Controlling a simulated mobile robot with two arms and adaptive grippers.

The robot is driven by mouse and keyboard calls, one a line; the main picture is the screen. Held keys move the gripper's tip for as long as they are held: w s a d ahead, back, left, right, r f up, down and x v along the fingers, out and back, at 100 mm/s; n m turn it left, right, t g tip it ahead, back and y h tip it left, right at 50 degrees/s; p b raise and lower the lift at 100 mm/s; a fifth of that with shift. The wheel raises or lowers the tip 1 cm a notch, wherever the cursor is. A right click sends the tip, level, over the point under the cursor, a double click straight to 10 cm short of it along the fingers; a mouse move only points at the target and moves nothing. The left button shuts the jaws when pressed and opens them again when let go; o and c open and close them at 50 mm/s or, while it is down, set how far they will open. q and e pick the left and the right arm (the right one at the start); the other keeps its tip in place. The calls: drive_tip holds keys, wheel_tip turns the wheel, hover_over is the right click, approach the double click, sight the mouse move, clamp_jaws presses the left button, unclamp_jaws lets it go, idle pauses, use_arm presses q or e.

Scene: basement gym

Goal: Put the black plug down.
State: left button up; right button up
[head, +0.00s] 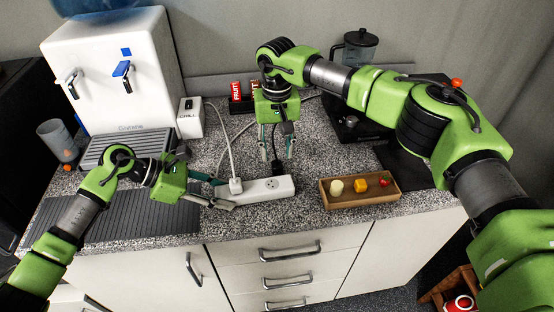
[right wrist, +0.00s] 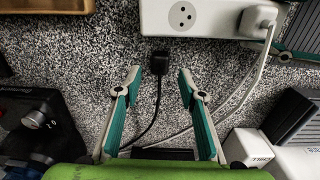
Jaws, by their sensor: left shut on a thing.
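The black plug (head: 277,167) lies on the speckled counter just behind the white power strip (head: 262,187). In the right wrist view the plug (right wrist: 160,60) sits a small gap from the strip (right wrist: 205,22), its black cord trailing away. My right gripper (head: 276,152) points down over it. Its fingers (right wrist: 159,72) are spread on either side of the plug and cord, with gaps on both sides. The strip shows an empty socket (right wrist: 182,16) and a white plug (right wrist: 258,20) seated in another. My left gripper (head: 220,198) is shut on the strip's left end.
A grey cup (head: 58,141) is at left. Bare counter surrounds the plug.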

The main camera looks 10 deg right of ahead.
sight(277, 163)
wheel_tip(277, 163, up, 8)
drive_tip(key=shift+r, duration=0.1)
idle(0.4)
use_arm(q)
drive_tip(key=o, duration=1.3)
